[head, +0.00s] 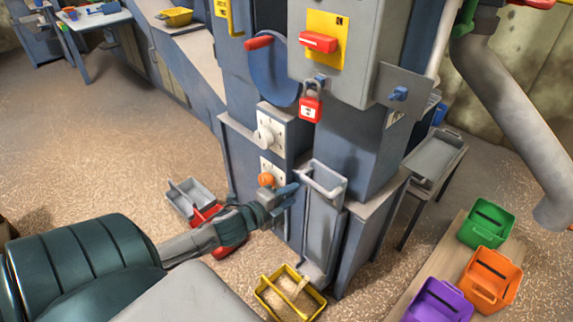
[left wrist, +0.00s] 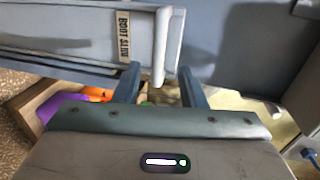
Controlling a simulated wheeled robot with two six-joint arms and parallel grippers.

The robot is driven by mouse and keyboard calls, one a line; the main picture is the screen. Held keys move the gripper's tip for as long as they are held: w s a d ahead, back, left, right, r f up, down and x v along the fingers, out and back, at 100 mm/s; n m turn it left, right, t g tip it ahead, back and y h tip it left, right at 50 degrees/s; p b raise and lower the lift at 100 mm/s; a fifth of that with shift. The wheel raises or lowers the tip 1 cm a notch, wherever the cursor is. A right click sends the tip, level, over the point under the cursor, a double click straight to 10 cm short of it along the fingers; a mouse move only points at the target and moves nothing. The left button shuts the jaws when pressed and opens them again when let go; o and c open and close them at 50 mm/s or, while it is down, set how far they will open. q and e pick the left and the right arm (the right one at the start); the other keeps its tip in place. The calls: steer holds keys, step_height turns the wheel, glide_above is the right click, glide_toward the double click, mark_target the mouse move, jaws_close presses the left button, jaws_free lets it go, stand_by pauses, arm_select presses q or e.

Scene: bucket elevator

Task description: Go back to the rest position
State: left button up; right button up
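My left gripper (head: 290,196) is open, with its blue-grey fingers pointing right in the head view, beside the boot slide's frame. In the left wrist view the two fingers (left wrist: 160,88) stand apart. The pale slide handle (left wrist: 161,45) reaches down into the gap between them in the picture; I see no grip on it. The handle (head: 320,184) also shows in the head view at the top of the upright grey slide (head: 321,230). A partly cut label (left wrist: 125,37) reads "BOOT SLID". My right gripper is out of view.
A yellow tray (head: 262,290) with grain stands under the spout. Grey and red bins (head: 188,192) lie near my left arm. A red padlock (head: 311,105) hangs on the control box (head: 385,40). Green (head: 485,236), orange (head: 490,291) and purple (head: 438,304) bins stand right.

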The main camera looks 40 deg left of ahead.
arm_select(q)
steer(key=shift+s+r, duration=0.1)
steer(key=shift+s, duration=0.3)
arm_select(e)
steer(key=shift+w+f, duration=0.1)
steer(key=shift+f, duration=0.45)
